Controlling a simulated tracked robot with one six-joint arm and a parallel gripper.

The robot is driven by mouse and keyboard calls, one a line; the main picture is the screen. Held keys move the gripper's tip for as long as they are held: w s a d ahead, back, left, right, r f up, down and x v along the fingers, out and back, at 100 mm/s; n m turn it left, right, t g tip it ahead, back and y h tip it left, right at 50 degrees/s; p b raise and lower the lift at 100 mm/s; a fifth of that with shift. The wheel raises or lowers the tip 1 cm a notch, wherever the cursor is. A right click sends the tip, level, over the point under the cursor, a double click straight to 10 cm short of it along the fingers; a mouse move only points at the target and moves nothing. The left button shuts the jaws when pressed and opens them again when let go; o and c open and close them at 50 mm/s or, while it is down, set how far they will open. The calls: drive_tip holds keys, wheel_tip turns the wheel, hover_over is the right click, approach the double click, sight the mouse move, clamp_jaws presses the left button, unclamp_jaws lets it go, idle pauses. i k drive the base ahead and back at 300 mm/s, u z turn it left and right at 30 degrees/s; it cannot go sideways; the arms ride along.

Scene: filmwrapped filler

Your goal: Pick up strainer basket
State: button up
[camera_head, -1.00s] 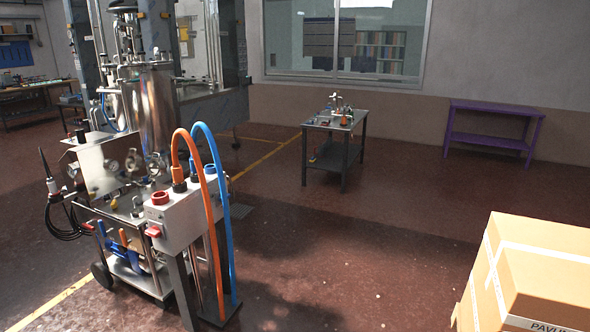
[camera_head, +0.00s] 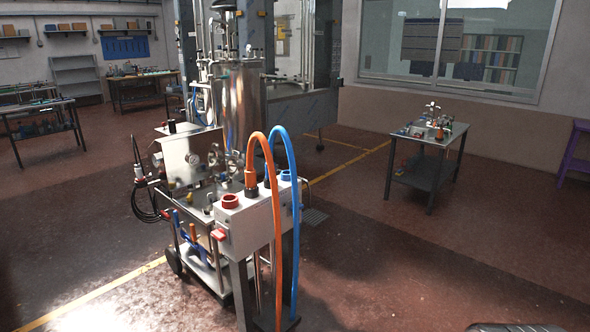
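I cannot make out a strainer basket for certain in this view. A small dark work table (camera_head: 427,178) stands at the right with several small metal and coloured items (camera_head: 433,125) on its top, too small to identify. A wheeled filler cart (camera_head: 205,200) stands near the middle, with a steel tank (camera_head: 242,100), gauges and fittings. My gripper is not in view.
A grey control box (camera_head: 255,220) with an orange hose (camera_head: 277,230) and a blue hose (camera_head: 295,230) stands close in front. Workbenches (camera_head: 40,125) line the far left. A purple table (camera_head: 575,150) is cut by the right edge. Open floor lies left and right of the cart.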

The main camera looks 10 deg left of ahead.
sight(222, 178)
drive_tip(key=u, duration=0.4)
drive_tip(key=i, duration=0.65)
drive_tip(key=u, duration=0.7)
drive_tip(key=i, duration=0.8)
drive_tip(key=u, duration=0.45)
drive_tip(key=i, duration=0.75)
drive_tip(key=u, duration=0.3)
drive_tip(key=i, duration=1.7)
drive_tip(key=u, duration=0.15)
